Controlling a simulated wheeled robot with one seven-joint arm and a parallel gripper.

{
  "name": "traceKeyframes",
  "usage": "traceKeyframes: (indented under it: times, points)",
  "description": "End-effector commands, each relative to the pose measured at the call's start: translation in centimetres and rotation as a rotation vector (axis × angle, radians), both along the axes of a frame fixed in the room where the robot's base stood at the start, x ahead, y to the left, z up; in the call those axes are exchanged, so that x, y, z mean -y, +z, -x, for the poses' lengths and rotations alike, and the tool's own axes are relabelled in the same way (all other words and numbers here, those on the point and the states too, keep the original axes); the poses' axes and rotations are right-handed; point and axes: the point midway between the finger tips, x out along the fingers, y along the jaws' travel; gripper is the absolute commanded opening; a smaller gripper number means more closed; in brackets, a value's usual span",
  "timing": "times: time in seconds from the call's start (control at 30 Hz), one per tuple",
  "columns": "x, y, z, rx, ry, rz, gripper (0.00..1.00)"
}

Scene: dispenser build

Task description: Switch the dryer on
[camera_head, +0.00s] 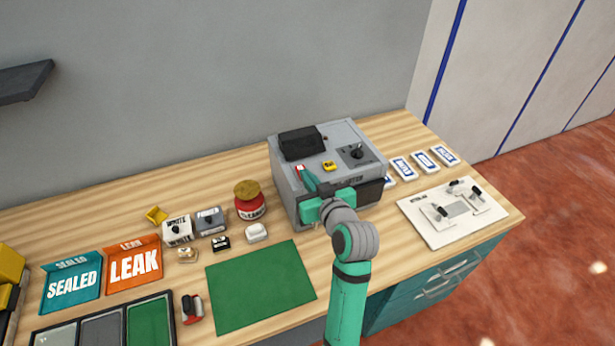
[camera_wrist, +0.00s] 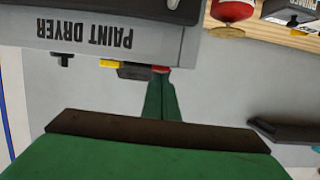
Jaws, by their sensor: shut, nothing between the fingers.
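The paint dryer (camera_head: 285,185) is a grey box at the back of the bench, and its front lettering shows upside down in the wrist view (camera_wrist: 150,45). Its top bears a small red switch (camera_head: 299,168), a yellow part (camera_head: 329,166), a black knob (camera_head: 357,153) and a black block (camera_head: 301,143). My gripper (camera_head: 305,174) is shut and empty over the left front of the dryer's top. In the wrist view my fingertips (camera_wrist: 160,76) are right at the red switch (camera_wrist: 160,69), partly covering it. I cannot tell whether they touch it or which way it is set.
A red jar (camera_head: 250,208) stands close left of the dryer. White cards (camera_head: 425,161) and a white panel with black levers (camera_head: 430,225) lie to the right. A green mat (camera_head: 260,285) lies clear in front. A dark shelf (camera_head: 25,80) juts from the wall.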

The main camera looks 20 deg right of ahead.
Motion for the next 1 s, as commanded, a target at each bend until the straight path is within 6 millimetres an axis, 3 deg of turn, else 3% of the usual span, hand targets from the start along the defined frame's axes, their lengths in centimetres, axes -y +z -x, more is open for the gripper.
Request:
traceKeyframes:
  times: [0.3, 0.7, 1.0]
  points:
    - [-0.2, 4.3, 0.5, 0.007, 0.002, 0.003, 0.00]
    - [0.1, 4.7, 7.8, 0.005, 0.001, 0.002, 0.00]
    - [0.2, 4.9, 10.2, 0.004, 0.002, 0.001, 0.00]
